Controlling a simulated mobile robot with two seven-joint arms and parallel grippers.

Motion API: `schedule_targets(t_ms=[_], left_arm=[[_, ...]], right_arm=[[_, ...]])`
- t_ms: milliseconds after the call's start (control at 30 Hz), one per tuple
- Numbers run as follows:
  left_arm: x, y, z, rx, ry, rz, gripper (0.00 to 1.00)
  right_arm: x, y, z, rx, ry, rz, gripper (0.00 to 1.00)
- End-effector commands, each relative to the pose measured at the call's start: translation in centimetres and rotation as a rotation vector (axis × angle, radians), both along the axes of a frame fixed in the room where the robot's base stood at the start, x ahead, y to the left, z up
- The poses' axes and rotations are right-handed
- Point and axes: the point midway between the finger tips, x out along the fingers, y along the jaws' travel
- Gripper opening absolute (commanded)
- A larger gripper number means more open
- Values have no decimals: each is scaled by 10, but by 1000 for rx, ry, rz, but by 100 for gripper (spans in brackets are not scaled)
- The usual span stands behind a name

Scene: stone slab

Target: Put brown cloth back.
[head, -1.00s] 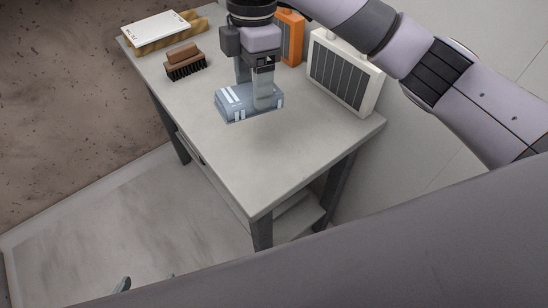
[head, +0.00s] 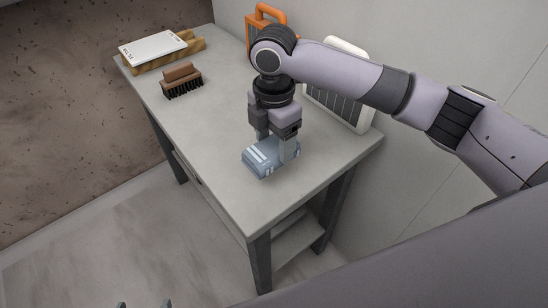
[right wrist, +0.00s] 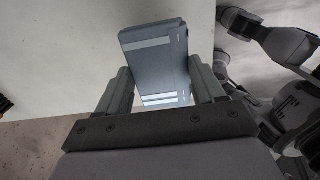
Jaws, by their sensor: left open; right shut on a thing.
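No brown cloth shows clearly in these views. My right gripper (head: 274,150) points down over the table and is shut on a blue-grey folded cloth (head: 258,163) with pale stripes. The cloth also shows between the two fingers in the right wrist view (right wrist: 158,60). It is low over the near half of the tabletop; I cannot tell whether it touches. Only the fingertips of my left gripper (head: 144,304) show, apart and empty, at the bottom edge of the head view, away from the table.
The grey table (head: 215,130) has a brown brush (head: 182,78), a wooden tray (head: 192,47) with a white notepad (head: 152,47), an orange object (head: 262,18) and a white-framed slatted panel (head: 345,112) along the wall. The table's near end and left middle are clear.

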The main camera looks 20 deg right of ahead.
Motion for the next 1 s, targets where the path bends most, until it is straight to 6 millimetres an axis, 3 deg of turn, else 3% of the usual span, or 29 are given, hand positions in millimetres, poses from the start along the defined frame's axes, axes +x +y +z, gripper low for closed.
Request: schedule_targets(t_ms=[333, 633, 667, 700, 733, 1000], left_arm=[[0, 0, -3, 0, -1, 0, 94], [0, 0, -3, 0, -1, 0, 94], [0, 0, -3, 0, -1, 0, 94], [0, 0, -3, 0, -1, 0, 94], [0, 0, -3, 0, -1, 0, 94], [0, 0, -3, 0, -1, 0, 94]], right_arm=[[0, 0, -51, -1, 2, -2, 38], [0, 0, -58, 0, -1, 0, 38], [0, 0, -58, 0, 0, 0, 75], [0, 0, -58, 0, 0, -1, 88], [0, 0, -58, 0, 0, -1, 94], [0, 0, -58, 0, -1, -1, 94]])
